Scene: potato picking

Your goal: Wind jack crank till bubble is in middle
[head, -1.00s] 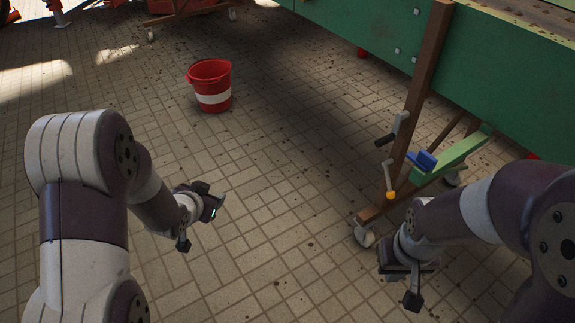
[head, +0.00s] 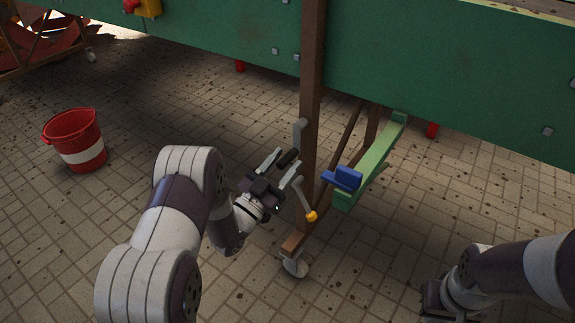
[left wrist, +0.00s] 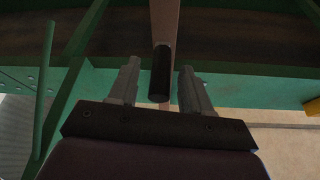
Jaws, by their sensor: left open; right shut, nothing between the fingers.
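The jack crank has a grey arm (head: 299,132) on the brown post and a black handle (head: 289,157). My left gripper (head: 279,167) is open at this handle. In the left wrist view the handle (left wrist: 160,75) lies between the two spread fingers (left wrist: 155,88), with gaps on both sides. A blue block (head: 343,178), possibly the level, sits by a light green beam (head: 372,160); no bubble can be made out. My right gripper (head: 437,303) is shut and empty, low at the right, partly cut off by the frame's bottom edge.
A grey lever with an orange knob (head: 311,216) hangs just below the crank. The brown post (head: 312,80) stands against a large green machine side (head: 440,90). A small wheel (head: 294,265) is at the post's foot. A red bucket (head: 76,140) stands left on open tiled floor.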

